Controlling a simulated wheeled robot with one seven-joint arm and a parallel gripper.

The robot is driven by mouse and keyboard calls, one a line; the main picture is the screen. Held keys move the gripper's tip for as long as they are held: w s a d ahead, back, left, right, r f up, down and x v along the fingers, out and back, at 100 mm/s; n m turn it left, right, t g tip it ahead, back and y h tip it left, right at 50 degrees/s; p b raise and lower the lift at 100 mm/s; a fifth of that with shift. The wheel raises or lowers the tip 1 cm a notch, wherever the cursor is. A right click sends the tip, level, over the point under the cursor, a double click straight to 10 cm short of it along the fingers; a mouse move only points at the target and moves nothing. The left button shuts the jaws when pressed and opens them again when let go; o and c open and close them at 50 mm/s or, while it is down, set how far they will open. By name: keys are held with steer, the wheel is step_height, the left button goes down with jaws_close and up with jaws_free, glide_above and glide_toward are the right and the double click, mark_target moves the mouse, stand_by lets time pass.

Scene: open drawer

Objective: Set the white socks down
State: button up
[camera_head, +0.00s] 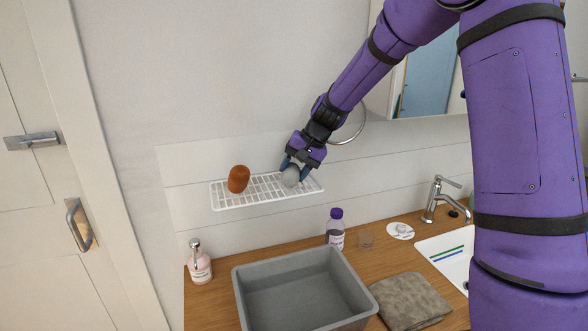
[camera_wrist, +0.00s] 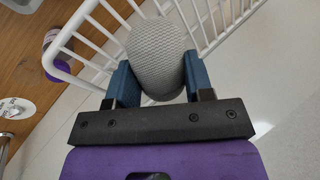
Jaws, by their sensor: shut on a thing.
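A rounded, light grey-white bundle with a fine woven surface (camera_head: 290,177) is the only thing in view that fits the white socks. It also fills the space between the fingers in the wrist view (camera_wrist: 155,50). My gripper (camera_head: 297,170) is shut on it, with one blue finger on each side. The bundle is at the right part of a white wire shelf (camera_head: 228,203) on the wall. Wires of the shelf (camera_wrist: 96,35) show close around it in the wrist view. I cannot tell whether its underside touches the wires.
A reddish-brown rounded thing (camera_head: 238,179) sits on the shelf's left part. The shelf's middle is clear.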

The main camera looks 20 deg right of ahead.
steer(key=o, duration=0.6)
steer(key=shift+f, duration=0.1)
steer(key=shift+o, duration=0.2)
steer(key=v, duration=1.2)
steer(key=s+a+r+n+t+h, duration=0.1)
steer(key=s+r+h, duration=0.15)
steer(key=s, duration=0.75)
steer(key=s+a+r+n+h, duration=0.15)
steer(key=s+r, duration=0.25)
steer(key=s, duration=0.5)
steer(key=s+d+f+n+t+h, duration=0.1)
steer(key=s+d+f+n+t, duration=0.1)
steer(key=s, duration=1.3)
steer(key=shift+s+d, duration=0.25)
steer(key=shift+d, duration=0.45)
steer(key=shift+f, duration=0.1)
